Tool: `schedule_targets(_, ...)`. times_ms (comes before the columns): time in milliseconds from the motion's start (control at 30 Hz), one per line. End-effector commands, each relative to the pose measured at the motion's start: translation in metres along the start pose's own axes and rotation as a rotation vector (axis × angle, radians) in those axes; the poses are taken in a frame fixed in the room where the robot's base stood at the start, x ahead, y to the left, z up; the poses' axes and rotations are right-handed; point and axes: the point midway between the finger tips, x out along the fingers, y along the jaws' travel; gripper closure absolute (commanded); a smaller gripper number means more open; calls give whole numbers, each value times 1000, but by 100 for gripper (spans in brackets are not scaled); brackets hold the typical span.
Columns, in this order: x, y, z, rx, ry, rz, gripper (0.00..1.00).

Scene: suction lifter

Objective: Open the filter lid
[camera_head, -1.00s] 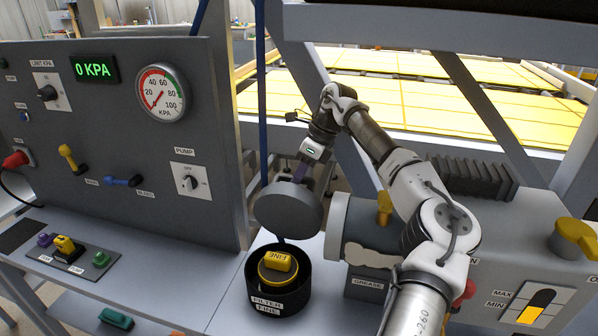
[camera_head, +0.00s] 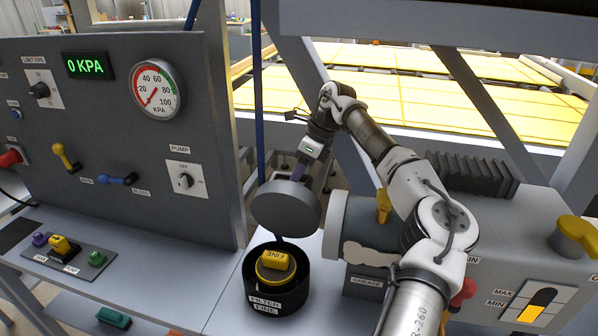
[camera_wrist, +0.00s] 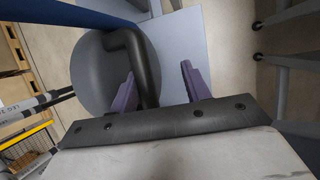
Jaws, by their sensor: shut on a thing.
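The filter lid (camera_head: 286,208) is a round grey disc, tilted up on edge at the back of the black filter housing (camera_head: 277,303). The grey lid (camera_wrist: 93,75) also shows there.
A control panel (camera_head: 110,130) with a gauge, 0 KPA display and levers stands on the left. A grey pump body (camera_head: 480,225) with a grease pot is on the right. A blue vertical hose (camera_head: 257,100) runs behind the lid.

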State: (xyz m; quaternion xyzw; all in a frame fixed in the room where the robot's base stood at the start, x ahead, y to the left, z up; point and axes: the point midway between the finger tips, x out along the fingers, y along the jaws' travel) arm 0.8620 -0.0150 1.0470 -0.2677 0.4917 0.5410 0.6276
Motion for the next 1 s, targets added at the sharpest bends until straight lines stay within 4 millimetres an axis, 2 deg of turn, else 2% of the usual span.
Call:
schedule_targets(167, -12, -3, 0, 4, -4, -14, 62)
schedule_targets(267, -28, -3, 0, 6, -4, -16, 62)
schedule_targets(500, -84, -1, 0, 5, -3, -11, 62)
schedule_targets(700, -119, 1, 2, 2, -2, -6, 62)
schedule_targets(1000, -139, 1, 1, 0, 0, -2, 62)
